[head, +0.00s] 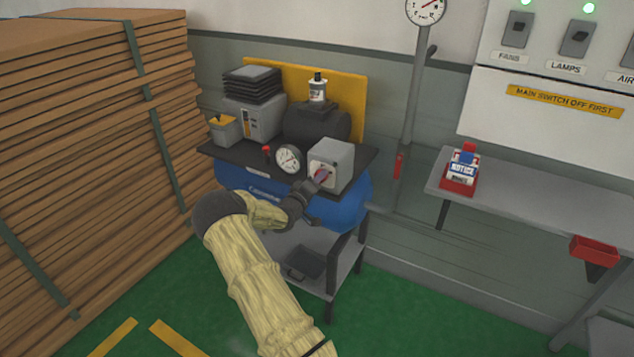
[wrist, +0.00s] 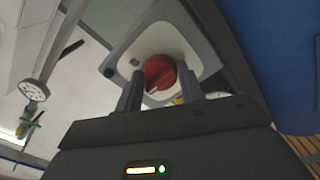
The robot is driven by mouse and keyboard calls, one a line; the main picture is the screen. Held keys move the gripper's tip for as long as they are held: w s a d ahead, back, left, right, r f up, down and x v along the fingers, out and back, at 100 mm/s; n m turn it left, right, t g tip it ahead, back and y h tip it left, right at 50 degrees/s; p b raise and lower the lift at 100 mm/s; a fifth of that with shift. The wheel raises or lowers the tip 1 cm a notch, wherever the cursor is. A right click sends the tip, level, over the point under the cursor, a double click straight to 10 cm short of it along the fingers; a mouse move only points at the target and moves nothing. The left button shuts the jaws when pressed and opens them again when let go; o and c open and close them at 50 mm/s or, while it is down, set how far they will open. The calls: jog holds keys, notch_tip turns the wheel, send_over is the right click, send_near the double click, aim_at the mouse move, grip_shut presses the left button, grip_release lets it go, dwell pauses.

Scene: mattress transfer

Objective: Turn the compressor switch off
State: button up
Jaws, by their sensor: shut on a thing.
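The compressor (head: 230,190) has a blue tank under a dark top plate, with a grey switch box (head: 343,160) at its right front corner. The red rotary switch knob (head: 323,174) is on the face of that box, partly hidden by my gripper (head: 313,187) in the head view. In the wrist view the round red knob (wrist: 158,72) sits on a light grey plate (wrist: 192,52). My gripper (wrist: 160,84) is shut on the knob, with one dark finger on each side. A pale pointer mark on the knob is partly visible, but I cannot read its setting.
A tall stack of boards (head: 90,150) stands at left. A pressure gauge (head: 289,158) is beside the switch box. A vertical pipe (head: 413,100) with a red handle is behind right. A grey bench (head: 550,205) with a red-based notice item (head: 461,170) stands at right.

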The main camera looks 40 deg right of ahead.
dwell(0.4)
jog(key=o, duration=1)
jog(key=shift+c, duration=0.2)
jog(key=b+v, duration=0.1)
jog(key=v, duration=1.6)
jog(key=shift+s+a+b, duration=0.2)
jog(key=shift+a+b, duration=0.05)
jog(key=shift+b, duration=0.05)
jog(key=shift+f, duration=0.1)
